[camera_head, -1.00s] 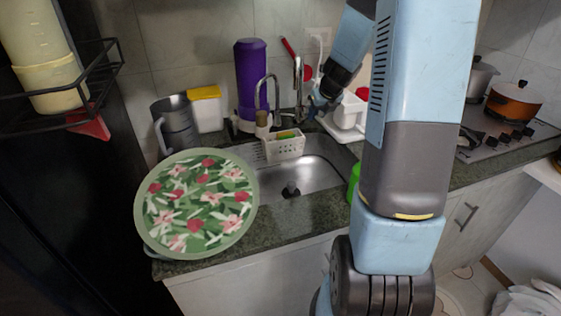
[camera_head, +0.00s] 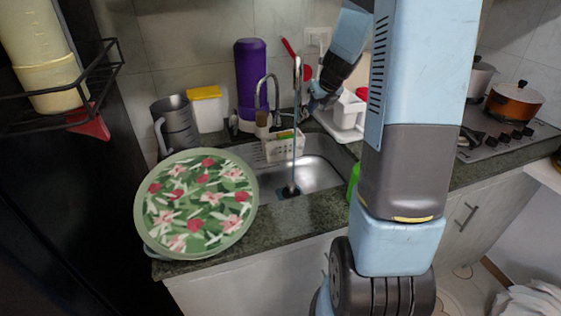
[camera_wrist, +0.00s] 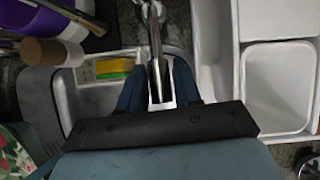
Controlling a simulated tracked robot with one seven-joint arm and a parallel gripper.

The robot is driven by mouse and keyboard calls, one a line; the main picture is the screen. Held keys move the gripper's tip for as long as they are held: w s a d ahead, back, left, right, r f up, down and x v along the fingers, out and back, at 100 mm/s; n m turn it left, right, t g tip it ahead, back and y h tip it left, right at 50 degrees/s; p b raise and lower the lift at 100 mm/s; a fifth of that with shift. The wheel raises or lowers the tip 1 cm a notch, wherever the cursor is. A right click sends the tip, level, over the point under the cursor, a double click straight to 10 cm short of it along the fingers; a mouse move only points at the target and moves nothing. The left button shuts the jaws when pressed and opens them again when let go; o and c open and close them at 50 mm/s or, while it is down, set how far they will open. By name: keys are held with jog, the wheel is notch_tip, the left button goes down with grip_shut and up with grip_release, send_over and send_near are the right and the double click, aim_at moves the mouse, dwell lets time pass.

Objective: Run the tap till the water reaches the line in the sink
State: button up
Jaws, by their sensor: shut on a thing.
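The steel tap (camera_head: 297,75) stands behind the sink (camera_head: 322,172). A thin stream of water (camera_head: 293,150) falls from it to the dark drain (camera_head: 291,190). A bluish patch shows around the drain; the water's depth is hard to tell. I cannot make out a line in the sink. My gripper (camera_head: 311,100) is at the tap's right side in the head view, shut on part of the tap. In the wrist view, the fingers of my gripper (camera_wrist: 157,75) lie on both sides of the tap (camera_wrist: 155,40); the exact contact is hidden.
A white sponge caddy (camera_head: 284,148) hangs at the sink's back edge, near a second curved spout (camera_head: 261,92). A purple container (camera_head: 251,80) stands behind. A floral tray (camera_head: 195,203) is left of the sink, a white rack (camera_head: 346,128) right. My arm covers the counter's right part.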

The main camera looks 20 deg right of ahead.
jog(key=shift+w+r, duration=0.25)
jog(key=shift+r, duration=0.2)
jog(key=shift+w+r, duration=0.2)
jog(key=shift+r, duration=0.25)
jog(key=shift+s+f, duration=0.15)
jog(key=shift+c, duration=0.2)
dwell(6.2)
jog(key=shift+s+f, duration=0.15)
jog(key=shift+f, duration=0.05)
dwell(0.3)
